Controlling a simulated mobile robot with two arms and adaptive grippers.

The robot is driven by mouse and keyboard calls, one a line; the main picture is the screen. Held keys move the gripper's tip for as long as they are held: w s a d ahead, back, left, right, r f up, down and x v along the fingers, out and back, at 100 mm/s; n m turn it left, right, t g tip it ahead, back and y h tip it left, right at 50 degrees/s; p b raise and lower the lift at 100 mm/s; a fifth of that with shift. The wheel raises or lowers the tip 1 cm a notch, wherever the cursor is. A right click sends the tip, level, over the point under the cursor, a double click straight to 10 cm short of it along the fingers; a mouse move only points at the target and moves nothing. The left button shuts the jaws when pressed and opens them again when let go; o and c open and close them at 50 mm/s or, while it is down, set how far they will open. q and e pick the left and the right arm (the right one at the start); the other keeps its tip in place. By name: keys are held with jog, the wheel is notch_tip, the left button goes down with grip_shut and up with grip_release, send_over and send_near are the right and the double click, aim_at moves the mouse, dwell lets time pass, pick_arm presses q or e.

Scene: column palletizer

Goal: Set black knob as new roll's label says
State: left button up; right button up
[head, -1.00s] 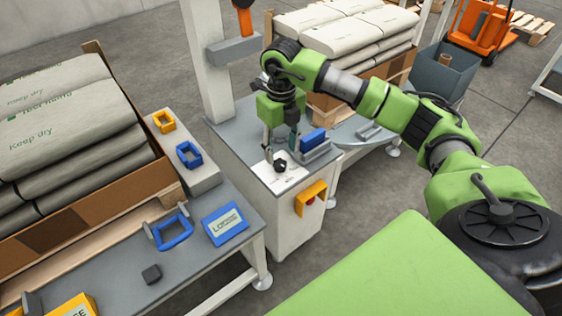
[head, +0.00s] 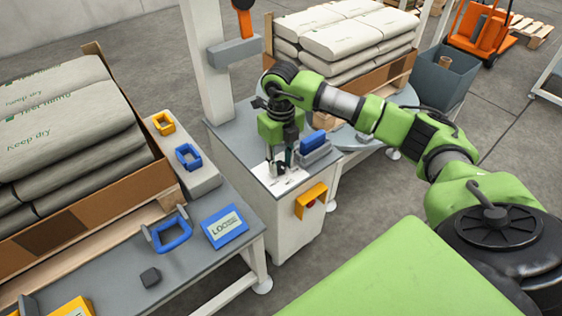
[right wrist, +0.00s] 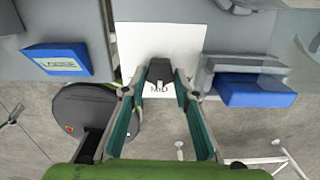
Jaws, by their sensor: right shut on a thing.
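The black knob (right wrist: 160,70) stands on a white printed plate (right wrist: 185,42) on the grey cabinet top. My right gripper (head: 281,166) is above the cabinet, pointing down, with its fingertips on either side of the knob and shut on it. In the right wrist view a light pointer mark and the letters "MID" or similar show just below the knob, partly hidden. A brown roll (head: 446,62) sits in the grey bin at the back right; no label on it can be read. My left gripper is not in view.
A blue block (head: 313,138) in a grey holder stands close beside the gripper. A yellow bracket (head: 311,200) with a red button is on the cabinet front. A blue "LOOSE" box (head: 225,227) lies on the left table. Stacked sacks (head: 65,120) stand far left.

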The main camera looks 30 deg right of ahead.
aim_at(282, 165)
jog(key=shift+n, duration=0.3)
jog(key=n, duration=0.5)
jog(key=shift+d, duration=0.1)
jog(key=n, duration=0.6)
jog(key=shift+w+d, duration=0.1)
jog(key=shift+w, duration=0.05)
jog(key=shift+n, duration=0.3)
jog(key=o, duration=1.1)
notch_tip(282, 165, up, 12)
jog(key=shift+r, duration=0.1)
